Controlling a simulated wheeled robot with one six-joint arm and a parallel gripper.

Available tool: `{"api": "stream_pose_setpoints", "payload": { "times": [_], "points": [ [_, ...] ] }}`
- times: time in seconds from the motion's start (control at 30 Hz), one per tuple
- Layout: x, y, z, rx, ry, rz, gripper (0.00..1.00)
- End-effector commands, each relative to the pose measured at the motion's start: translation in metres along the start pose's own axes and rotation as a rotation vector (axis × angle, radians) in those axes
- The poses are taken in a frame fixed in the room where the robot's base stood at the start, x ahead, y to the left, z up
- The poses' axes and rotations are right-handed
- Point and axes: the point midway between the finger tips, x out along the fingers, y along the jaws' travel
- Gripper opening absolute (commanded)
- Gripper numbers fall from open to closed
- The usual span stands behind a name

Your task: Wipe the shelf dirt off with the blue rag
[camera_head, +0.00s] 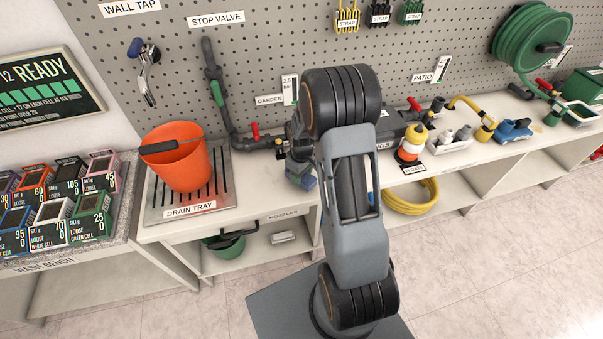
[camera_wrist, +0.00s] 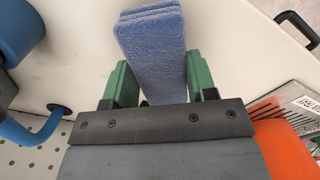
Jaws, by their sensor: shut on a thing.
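The blue rag (camera_wrist: 150,40) is a folded, fuzzy block in the wrist view, held between the green fingers of my gripper (camera_wrist: 160,84). The gripper is shut on it. The rag's far end lies over a pale shelf top (camera_wrist: 225,40); I cannot tell whether it touches. In the head view my arm hides most of the gripper, and a small blue part shows beside the arm above the white shelf (camera_head: 262,160). No clear dirt patch shows near the rag; the rag and gripper cover part of the surface.
An orange bucket (camera_head: 181,160) stands on the drain tray (camera_head: 160,213) to the left. A float bottle (camera_head: 411,145) and a white caddy (camera_head: 452,146) stand to the right. A pegboard (camera_head: 290,50) backs the shelf.

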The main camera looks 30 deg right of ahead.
Motion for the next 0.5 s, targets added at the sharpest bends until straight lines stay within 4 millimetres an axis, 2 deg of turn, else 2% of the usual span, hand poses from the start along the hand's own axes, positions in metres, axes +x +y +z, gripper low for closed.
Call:
{"api": "stream_pose_setpoints", "payload": {
  "times": [0.5],
  "points": [
    [0.0115,0.0000,-0.0001,0.000,0.000,0.000,0.23]
  ]
}}
